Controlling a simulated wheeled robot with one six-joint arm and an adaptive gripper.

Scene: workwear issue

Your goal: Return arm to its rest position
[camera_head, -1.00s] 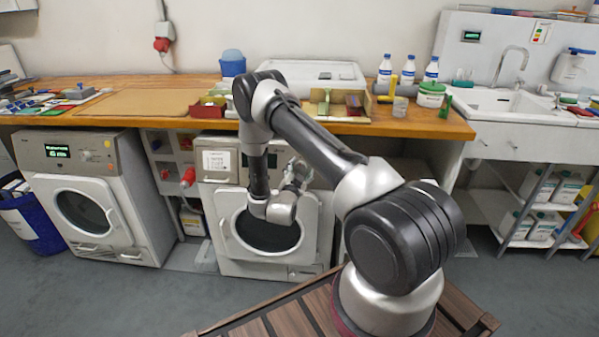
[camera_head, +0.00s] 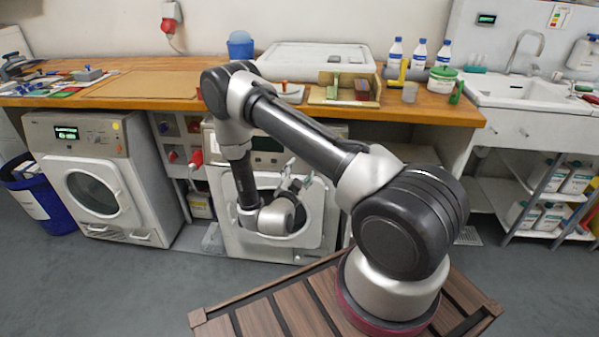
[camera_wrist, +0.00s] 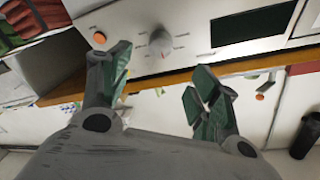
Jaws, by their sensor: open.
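My arm is bent over the wooden slatted platform, with its elbow high at the left and its forearm hanging down in the head view. My gripper (camera_head: 298,186) is in front of the middle machine (camera_head: 230,240), near its round door. In the wrist view my gripper (camera_wrist: 155,95) shows two separate fingers with green pads. They are open with nothing between them. Beyond the fingers is a machine's control panel (camera_wrist: 150,25) with a knob and a dark display. Whether the fingers touch the machine cannot be told from these views.
A second machine (camera_head: 100,180) stands at the left beside a blue bin (camera_head: 45,210). The wooden counter (camera_head: 140,85) above bears bottles, a tray (camera_head: 345,88) and a white lid-like box (camera_head: 315,57). A sink (camera_head: 520,92) and shelf rack (camera_head: 545,195) are at the right. Grey floor is clear in front.

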